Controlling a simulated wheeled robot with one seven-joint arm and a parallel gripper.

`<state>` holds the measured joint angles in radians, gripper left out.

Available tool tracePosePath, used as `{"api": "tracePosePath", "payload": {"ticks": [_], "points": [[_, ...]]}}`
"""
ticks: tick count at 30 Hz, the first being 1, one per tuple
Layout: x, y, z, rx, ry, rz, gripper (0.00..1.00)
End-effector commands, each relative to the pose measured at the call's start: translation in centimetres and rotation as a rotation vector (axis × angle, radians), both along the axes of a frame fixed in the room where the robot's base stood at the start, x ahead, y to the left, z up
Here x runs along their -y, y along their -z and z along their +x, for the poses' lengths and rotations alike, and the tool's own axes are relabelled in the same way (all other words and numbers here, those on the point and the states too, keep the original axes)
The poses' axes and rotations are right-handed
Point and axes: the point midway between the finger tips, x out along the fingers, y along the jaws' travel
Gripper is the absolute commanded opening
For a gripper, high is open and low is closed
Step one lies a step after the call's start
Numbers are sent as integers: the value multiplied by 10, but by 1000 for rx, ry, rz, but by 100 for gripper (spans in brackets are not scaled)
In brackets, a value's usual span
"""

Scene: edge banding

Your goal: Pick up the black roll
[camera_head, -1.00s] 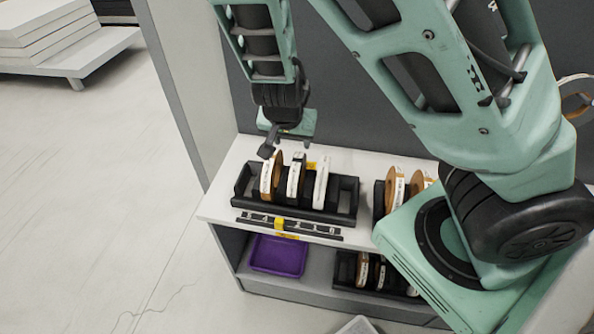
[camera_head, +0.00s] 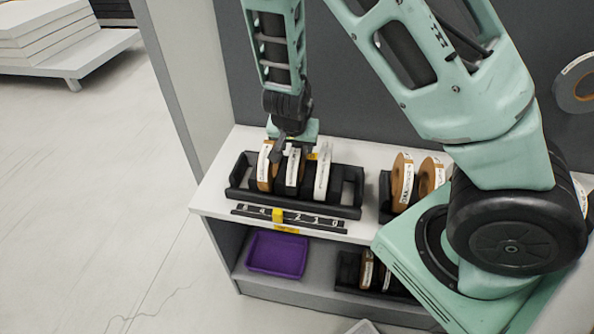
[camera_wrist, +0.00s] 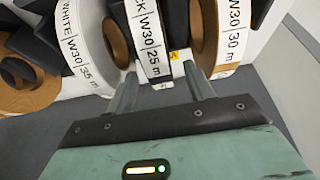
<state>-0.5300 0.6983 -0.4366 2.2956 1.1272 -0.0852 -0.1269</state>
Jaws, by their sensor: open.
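The black roll (camera_head: 292,174) stands upright in the middle of the upper rack (camera_head: 345,211), between a brown-edged roll (camera_head: 265,168) and a white roll (camera_head: 322,178). In the wrist view the black roll (camera_wrist: 150,42) carries a label ending "K | W30 | 25 m". My gripper (camera_head: 284,151) is over the rack, at the top of the rolls. In the wrist view my open gripper (camera_wrist: 160,80) has one fingertip on each side of the black roll's labelled edge. Whether the fingers touch the roll cannot be told.
The white roll (camera_wrist: 82,45) and the brown-edged roll (camera_wrist: 228,40) stand close on either side of the fingers. Another rack with brown rolls (camera_head: 402,182) is to the right. A purple tray (camera_head: 277,254) and more rolls are on the lower shelf. A wall roll hangs at right.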

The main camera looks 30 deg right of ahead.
Motion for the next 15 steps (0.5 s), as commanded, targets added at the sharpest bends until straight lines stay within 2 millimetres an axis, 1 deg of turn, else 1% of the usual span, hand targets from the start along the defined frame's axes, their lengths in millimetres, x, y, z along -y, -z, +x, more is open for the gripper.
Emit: {"api": "tracePosePath", "payload": {"ticks": [1,6,9,15], "points": [[4,11,2,-1,4,0,53],[9,29,8,-1,3,0,53],[11,34,10,0,2,1,53],[10,34,11,1,1,1,53]]}}
